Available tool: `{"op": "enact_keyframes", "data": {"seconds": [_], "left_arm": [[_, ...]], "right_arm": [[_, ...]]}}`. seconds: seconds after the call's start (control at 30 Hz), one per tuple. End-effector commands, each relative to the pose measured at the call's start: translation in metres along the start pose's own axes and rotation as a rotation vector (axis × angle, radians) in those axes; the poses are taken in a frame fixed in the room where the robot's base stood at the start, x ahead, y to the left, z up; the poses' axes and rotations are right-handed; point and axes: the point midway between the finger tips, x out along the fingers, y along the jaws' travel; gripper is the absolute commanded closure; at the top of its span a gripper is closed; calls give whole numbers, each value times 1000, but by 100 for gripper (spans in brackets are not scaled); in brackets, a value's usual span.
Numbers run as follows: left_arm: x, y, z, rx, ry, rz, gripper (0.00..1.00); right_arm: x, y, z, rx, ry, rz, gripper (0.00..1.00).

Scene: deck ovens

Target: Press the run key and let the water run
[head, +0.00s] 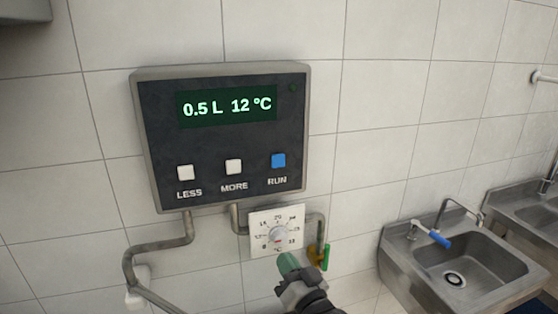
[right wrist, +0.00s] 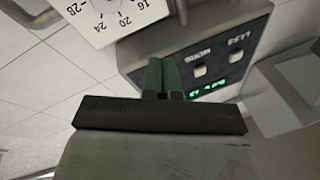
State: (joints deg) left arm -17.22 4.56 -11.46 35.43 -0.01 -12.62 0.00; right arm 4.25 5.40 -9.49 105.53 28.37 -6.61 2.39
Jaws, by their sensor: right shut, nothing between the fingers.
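The control panel (head: 222,135) hangs on the tiled wall, and its display (head: 227,106) reads 0.5 L 12 °C. The blue run key (head: 278,160) is at the lower right of the panel. The white LESS key (head: 185,172) and MORE key (head: 233,167) are to its left. My right gripper (head: 288,263) is shut and empty, below the panel and just under the temperature dial (head: 277,232). In the right wrist view its green fingers (right wrist: 164,76) are together, with the panel (right wrist: 190,45) beyond them; the run key is hidden there. My left gripper is not in view.
Pipes (head: 158,248) run below the panel. A green-handled valve (head: 318,255) is just right of my right gripper. A steel sink (head: 465,265) with a tap stands at the right. The wall between panel and sink is bare.

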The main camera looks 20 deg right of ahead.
Motion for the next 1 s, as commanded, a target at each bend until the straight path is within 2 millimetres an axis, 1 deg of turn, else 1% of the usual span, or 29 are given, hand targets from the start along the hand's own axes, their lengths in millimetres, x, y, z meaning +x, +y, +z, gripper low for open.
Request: {"op": "enact_keyframes", "data": {"seconds": [0.03, 0.1, 0.17, 0.2, 0.3, 0.4, 0.5, 0.6, 1.0], "left_arm": [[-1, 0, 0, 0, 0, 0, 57], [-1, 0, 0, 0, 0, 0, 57], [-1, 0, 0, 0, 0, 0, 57], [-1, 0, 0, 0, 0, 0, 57], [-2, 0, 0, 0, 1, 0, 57], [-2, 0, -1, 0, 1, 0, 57], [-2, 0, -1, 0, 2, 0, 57], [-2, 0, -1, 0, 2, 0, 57], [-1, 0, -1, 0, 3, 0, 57]], "right_arm": [[7, -9, -25, 16, 70, -26, 100], [13, -21, -57, 43, 165, -60, 100], [17, -31, -83, 66, 242, -89, 100], [18, -36, -99, 82, 290, -108, 100], [18, -49, -134, 117, 395, -150, 100], [16, -58, -160, 145, 472, -181, 100], [14, -64, -175, 163, 520, -202, 100], [12, -66, -182, 172, 542, -211, 100], [14, -66, -182, 173, 544, -212, 100]]}}
